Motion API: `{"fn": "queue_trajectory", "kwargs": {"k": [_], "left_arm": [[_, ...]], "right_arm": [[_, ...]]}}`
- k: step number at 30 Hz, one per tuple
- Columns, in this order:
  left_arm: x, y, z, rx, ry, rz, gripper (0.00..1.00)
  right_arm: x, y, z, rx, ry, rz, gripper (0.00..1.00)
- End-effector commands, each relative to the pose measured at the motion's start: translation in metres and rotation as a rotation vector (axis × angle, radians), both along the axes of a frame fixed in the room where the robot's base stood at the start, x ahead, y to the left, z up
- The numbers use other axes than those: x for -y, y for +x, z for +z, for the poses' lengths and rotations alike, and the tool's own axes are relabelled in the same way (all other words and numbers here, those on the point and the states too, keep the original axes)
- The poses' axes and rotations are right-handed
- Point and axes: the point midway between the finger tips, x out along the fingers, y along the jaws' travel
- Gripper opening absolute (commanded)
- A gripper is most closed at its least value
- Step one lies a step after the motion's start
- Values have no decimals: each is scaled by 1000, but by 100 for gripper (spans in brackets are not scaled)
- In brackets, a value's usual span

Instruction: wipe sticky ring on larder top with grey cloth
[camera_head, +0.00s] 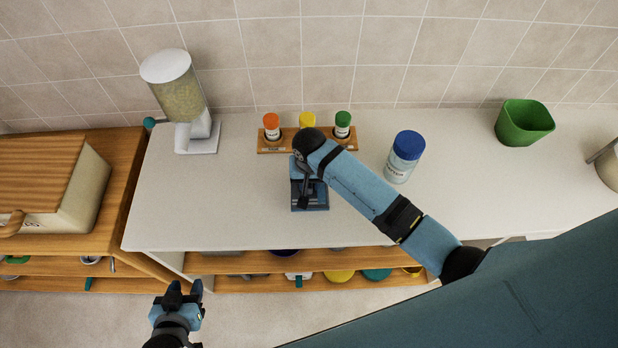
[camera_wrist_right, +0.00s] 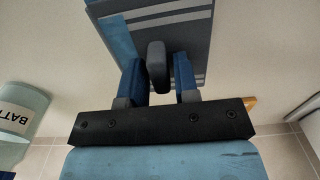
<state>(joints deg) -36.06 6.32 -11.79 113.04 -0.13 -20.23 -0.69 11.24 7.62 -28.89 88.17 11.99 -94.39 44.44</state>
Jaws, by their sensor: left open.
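The grey cloth (camera_head: 312,205) is under my right gripper (camera_head: 309,186) near the middle of the white larder top (camera_head: 230,205). In the right wrist view the cloth (camera_wrist_right: 190,22) is a flat grey-blue piece with pale stripes and a dark upright grip (camera_wrist_right: 156,68). My left gripper (camera_head: 178,290) is open and empty, low in front of the cupboard.
A wooden rack (camera_head: 272,150) with several colour-capped jars stands behind the cloth. A blue-lidded jar (camera_head: 405,157) is to its right, a green tub (camera_head: 523,122) further right. A cereal dispenser (camera_head: 180,100) stands at the back left.

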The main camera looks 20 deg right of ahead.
Motion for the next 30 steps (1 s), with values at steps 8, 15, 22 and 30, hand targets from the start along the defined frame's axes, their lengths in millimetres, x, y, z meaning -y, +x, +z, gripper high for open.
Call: {"fn": "queue_trajectory", "kwargs": {"k": [8, 15, 22, 30], "left_arm": [[0, -2, -1, -4, 1, -1, 43], [-3, 1, 0, 2, 8, -6, 43], [-5, 6, 3, 13, 14, -10, 43], [-4, 5, 2, 10, 10, -8, 43]], "right_arm": [[0, 0, -1, 0, 0, 0, 29], [0, 0, -1, 0, 0, 0, 0], [-1, 0, 12, 2, 1, 0, 0], [0, 0, 39, 1, 1, 0, 0]]}}
